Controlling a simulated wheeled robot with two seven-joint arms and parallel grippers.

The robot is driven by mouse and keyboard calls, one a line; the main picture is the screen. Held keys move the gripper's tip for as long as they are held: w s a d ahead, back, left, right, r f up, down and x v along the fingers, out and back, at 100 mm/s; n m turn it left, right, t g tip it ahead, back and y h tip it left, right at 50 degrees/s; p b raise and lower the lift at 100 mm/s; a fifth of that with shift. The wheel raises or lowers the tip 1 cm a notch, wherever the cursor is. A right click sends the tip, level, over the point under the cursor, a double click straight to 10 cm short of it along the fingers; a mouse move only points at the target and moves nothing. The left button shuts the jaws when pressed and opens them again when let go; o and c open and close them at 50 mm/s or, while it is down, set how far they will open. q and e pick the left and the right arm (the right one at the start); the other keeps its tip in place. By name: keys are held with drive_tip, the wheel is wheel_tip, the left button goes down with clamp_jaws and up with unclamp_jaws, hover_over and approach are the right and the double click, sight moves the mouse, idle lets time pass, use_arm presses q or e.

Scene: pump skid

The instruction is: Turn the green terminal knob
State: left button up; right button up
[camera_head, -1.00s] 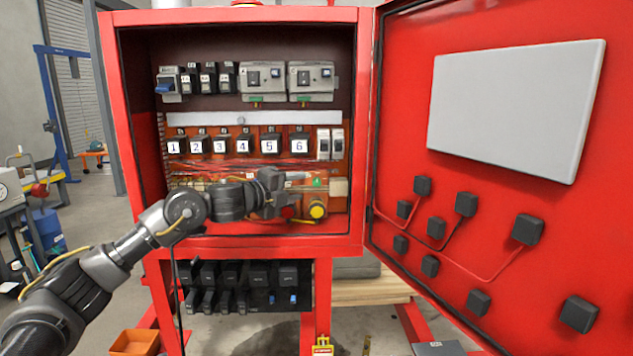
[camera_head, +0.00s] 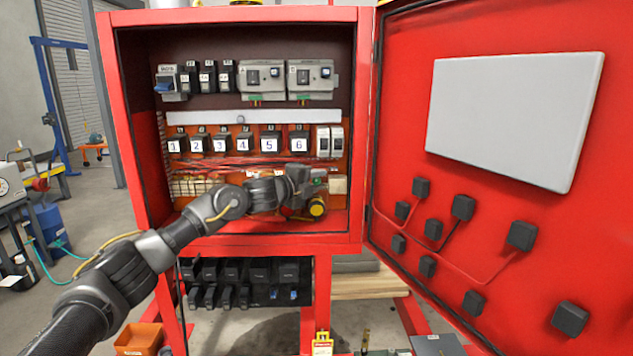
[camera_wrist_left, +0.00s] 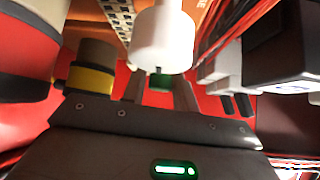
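The green terminal knob (camera_head: 318,181) is at the lower right inside the red cabinet, just above a yellow knob (camera_head: 317,208). My left gripper (camera_head: 305,181) reaches in from the left, its tip right beside the green knob and partly covering that area. In the left wrist view the green knob (camera_wrist_left: 160,82) shows between the two spread fingers (camera_wrist_left: 160,92), partly hidden behind a white cylinder (camera_wrist_left: 162,40). The fingers look open, with small gaps on either side; contact cannot be made out. My right gripper is not in view.
The cabinet door (camera_head: 500,215) stands open at the right. Numbered black blocks (camera_head: 233,143) and red wires run above my forearm. The yellow-ringed knob also shows close beside the fingers in the left wrist view (camera_wrist_left: 90,80).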

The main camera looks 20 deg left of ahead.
use_arm(q)
clamp_jaws()
drive_tip(key=shift+r+m+g+y+p, duration=0.3)
drive_tip(key=shift+m+p, duration=0.1)
drive_tip(key=shift+p, duration=0.7)
drive_tip(key=m+g+y+p, duration=0.4)
drive_tip(key=y+p, duration=0.1)
drive_tip(key=p, duration=0.4)
drive_tip(key=shift+m, duration=0.3)
drive_tip(key=m+g+y+p, duration=0.1)
drive_tip(key=y+p, duration=0.2)
drive_tip(key=shift+f+m+g+p, duration=0.1)
drive_tip(key=shift+m+g+p, duration=0.2)
drive_tip(key=shift+m+p, duration=0.1)
drive_tip(key=shift+f+m+g+y+p, duration=0.1)
drive_tip(key=shift+m+g+y+p, duration=0.3)
drive_tip(key=shift+y+p, duration=0.55)
drive_tip(key=shift+f+m+y, duration=0.1)
drive_tip(key=shift+m+y, duration=0.2)
drive_tip(key=shift+y, duration=0.05)
drive_tip(key=shift+o, duration=1.8)
unclamp_jaws()
drive_tip(key=shift+f, duration=0.1)
